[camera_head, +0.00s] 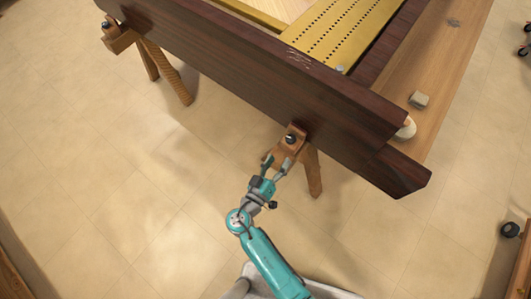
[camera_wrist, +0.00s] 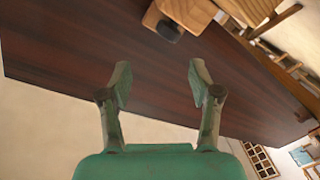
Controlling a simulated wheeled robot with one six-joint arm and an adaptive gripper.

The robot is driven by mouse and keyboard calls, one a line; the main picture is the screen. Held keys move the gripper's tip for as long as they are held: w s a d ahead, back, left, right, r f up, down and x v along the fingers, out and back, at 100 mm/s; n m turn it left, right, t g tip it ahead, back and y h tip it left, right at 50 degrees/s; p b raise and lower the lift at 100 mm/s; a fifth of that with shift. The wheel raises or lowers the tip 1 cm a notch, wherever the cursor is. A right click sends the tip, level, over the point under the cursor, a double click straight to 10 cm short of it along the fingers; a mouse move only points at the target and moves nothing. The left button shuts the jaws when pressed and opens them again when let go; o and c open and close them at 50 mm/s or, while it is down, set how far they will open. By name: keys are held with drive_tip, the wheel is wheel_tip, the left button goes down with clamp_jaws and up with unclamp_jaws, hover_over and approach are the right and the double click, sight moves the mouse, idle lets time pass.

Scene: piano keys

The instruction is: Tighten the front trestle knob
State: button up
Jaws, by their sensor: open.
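A black knob (camera_head: 290,138) sits on the wooden trestle (camera_head: 312,172) under the dark wooden piano case, near its right end in the head view. In the wrist view the dark knob (camera_wrist: 170,31) shows beyond the fingertips, near the top, on a light wooden block (camera_wrist: 190,12). My gripper (camera_head: 277,163) is just below the knob in the head view, pointing up toward it. In the wrist view its two fingers (camera_wrist: 160,82) are spread with nothing between them. The knob appears apart from the fingers.
The long dark side board (camera_head: 240,60) of the piano runs above the trestle. A second trestle (camera_head: 123,38) with a black knob stands at the upper left. A grey block (camera_head: 418,99) lies on the wooden surface at right. The floor around my arm is mostly clear.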

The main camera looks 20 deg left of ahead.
sight(290, 139)
drive_tip(key=shift+w+a+r+n+g+h, duration=0.1)
drive_tip(key=shift+a+r+n+g+h, duration=0.5)
drive_tip(key=shift+n, duration=3.65)
drive_tip(key=shift+s+a+r+n+g+h, duration=0.2)
drive_tip(key=shift+a+r+n+g, duration=0.75)
drive_tip(key=shift+n, duration=3.25)
drive_tip(key=shift+w+a+r+n+g+h, duration=0.4)
drive_tip(key=shift+n+g, duration=0.65)
drive_tip(key=shift+n, duration=3.2)
drive_tip(key=shift+s+a+f, duration=0.1)
drive_tip(key=shift+s, duration=0.1)
drive_tip(key=w+d+f+n+y, duration=0.1)
drive_tip(key=w+d, duration=0.1)
drive_tip(key=w, duration=0.1)
drive_tip(key=w+d+f+n+t+y, duration=0.1)
drive_tip(key=w+f+n, duration=0.1)
drive_tip(key=w, duration=0.1)
drive_tip(key=w+d+f+n+y, duration=0.1)
drive_tip(key=w+d, duration=0.1)
drive_tip(key=w, duration=0.1)
drive_tip(key=shift+w+d+f+n, duration=0.3)
drive_tip(key=shift+w+n, duration=0.05)
drive_tip(key=shift+n, duration=0.05)
